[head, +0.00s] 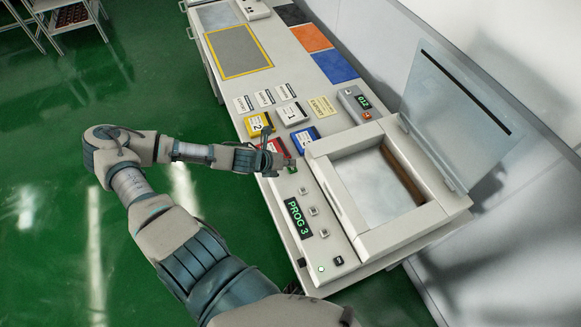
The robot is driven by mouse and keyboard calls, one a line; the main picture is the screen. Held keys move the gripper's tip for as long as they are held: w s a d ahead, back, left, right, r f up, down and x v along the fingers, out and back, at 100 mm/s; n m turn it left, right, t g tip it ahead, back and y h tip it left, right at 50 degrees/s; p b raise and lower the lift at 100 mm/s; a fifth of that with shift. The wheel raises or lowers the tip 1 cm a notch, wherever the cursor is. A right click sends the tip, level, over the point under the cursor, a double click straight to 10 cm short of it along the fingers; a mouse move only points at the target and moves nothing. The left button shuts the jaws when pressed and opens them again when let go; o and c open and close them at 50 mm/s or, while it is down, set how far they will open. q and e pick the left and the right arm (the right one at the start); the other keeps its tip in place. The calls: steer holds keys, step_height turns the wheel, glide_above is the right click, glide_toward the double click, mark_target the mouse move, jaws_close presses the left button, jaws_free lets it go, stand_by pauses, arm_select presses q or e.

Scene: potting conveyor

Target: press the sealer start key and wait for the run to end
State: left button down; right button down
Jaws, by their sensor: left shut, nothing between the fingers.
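The sealer (346,224) stands at the near end of the bench with its clear lid (460,115) raised and its chamber (375,188) empty but for a brown bar along one side. A small green spot (292,169), perhaps the start key, shows at the panel's far end. My left gripper (287,161) is shut and empty, right by this spot; contact cannot be told. My right gripper is out of view.
Colored boxes numbered 1 and 2 (257,124), a blue box (304,139) and a red box lie just beyond the gripper. A small device (359,103) reads 02. A yellow-framed mat (238,51) and colored squares lie farther off. A wall runs along the right.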

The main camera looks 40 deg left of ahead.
arm_select(q)
steer(key=shift+d, duration=0.45)
steer(key=shift+f, duration=0.15)
steer(key=shift+a+f, duration=0.25)
steer(key=shift+a, duration=0.35)
steer(key=shift+d+r, duration=0.45)
steer(key=shift+d, duration=0.05)
steer(key=shift+d+r, duration=0.35)
steer(key=shift+r, duration=0.25)
steer(key=shift+a, duration=0.1)
steer(key=shift+a, duration=0.15)
